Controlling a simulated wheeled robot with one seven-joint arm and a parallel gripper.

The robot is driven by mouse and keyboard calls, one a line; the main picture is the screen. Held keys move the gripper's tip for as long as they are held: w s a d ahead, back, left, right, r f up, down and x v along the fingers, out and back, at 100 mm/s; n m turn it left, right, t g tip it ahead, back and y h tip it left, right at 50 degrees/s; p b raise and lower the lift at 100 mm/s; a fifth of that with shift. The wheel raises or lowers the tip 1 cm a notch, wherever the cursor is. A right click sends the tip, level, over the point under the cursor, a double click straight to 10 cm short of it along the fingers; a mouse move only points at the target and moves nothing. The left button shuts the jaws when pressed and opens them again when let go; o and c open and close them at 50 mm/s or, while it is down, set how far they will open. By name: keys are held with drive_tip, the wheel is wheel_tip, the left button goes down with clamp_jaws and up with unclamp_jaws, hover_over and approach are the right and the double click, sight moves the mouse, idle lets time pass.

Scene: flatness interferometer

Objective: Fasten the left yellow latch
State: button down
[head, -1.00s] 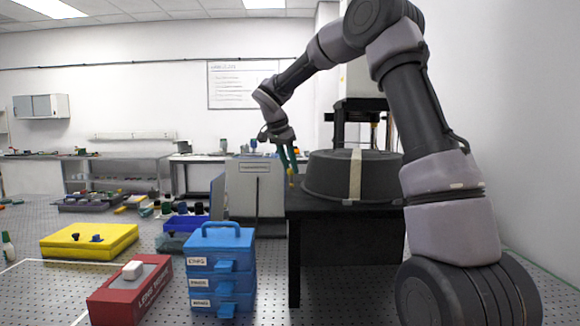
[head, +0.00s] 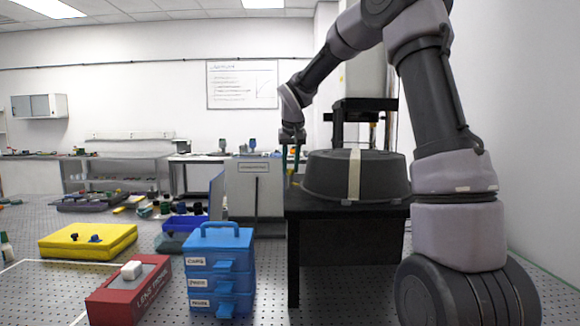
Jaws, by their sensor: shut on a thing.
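A dark grey round housing (head: 330,176) with a pale vertical strip (head: 354,175) sits on a black table (head: 350,240). My gripper (head: 291,168) points down at the left edge of the housing, with teal fingers close together. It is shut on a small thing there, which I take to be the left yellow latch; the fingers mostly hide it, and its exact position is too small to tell. No other latch shows clearly on the housing.
A black stand (head: 340,125) rises behind the housing. A light grey cabinet (head: 256,190) stands just left of the table. Blue stacked drawers (head: 222,262), a red box (head: 130,290) and a yellow case (head: 88,241) are at the lower left.

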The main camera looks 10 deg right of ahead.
drive_tip(key=n+y, duration=0.1)
drive_tip(key=n, duration=0.2)
drive_tip(key=shift+d+n+y, duration=0.15)
drive_tip(key=shift+n+y, duration=0.15)
drive_tip(key=shift+n+g+y, duration=0.4)
drive_tip(key=shift+n+y, duration=0.3)
drive_tip(key=shift+n, duration=1.3)
drive_tip(key=c, duration=0.6)
unclamp_jaws()
drive_tip(key=shift+r, duration=0.1)
drive_tip(key=v, duration=1)
drive_tip(key=shift+r, duration=0.3)
